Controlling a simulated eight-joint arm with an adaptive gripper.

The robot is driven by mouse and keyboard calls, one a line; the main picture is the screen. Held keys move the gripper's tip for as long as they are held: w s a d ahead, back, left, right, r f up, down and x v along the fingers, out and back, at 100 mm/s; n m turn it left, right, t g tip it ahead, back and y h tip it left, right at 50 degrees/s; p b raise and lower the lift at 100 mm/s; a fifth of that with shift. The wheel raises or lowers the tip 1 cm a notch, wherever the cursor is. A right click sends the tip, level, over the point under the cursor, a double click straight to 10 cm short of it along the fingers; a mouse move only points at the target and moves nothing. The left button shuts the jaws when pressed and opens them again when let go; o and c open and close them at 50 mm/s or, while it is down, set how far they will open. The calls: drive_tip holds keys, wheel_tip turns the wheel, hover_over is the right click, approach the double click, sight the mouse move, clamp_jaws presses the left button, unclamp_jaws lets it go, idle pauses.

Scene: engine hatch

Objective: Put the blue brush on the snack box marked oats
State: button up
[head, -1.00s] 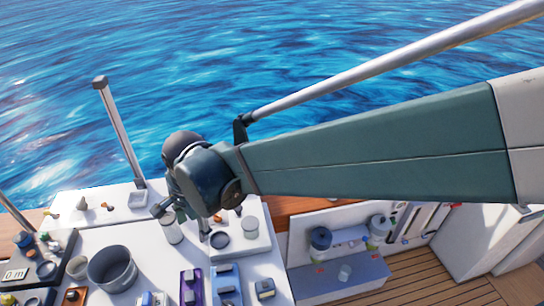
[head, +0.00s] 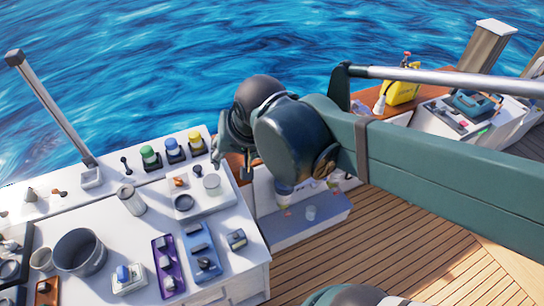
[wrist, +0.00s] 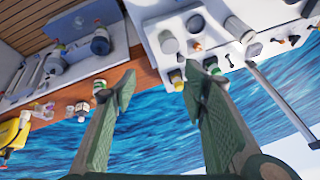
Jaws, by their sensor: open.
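My gripper (head: 232,168) hangs at the back right corner of the white console in the head view, mostly hidden behind my wrist. In the wrist view my gripper (wrist: 160,75) has its two green fingers spread wide, with nothing between them but water and the deck edge behind. I cannot make out a blue brush or a snack box marked oats in either view.
The white console (head: 222,238) carries a grey pot (head: 80,253), a pale cylinder (head: 131,200) and several switches. Green, blue and yellow knobs line its back edge. A yellow jug (head: 402,92) stands on the wooden ledge at the right. Open deck (head: 340,240) lies at the lower right.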

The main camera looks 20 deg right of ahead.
drive_tip(key=s+d+n+t+h, duration=0.1)
drive_tip(key=s+d+n, duration=0.2)
drive_tip(key=d, duration=0.5)
drive_tip(key=shift+s+d+r+n+t, duration=0.2)
drive_tip(key=shift+s+d+n+t, duration=0.2)
drive_tip(key=shift+s, duration=0.45)
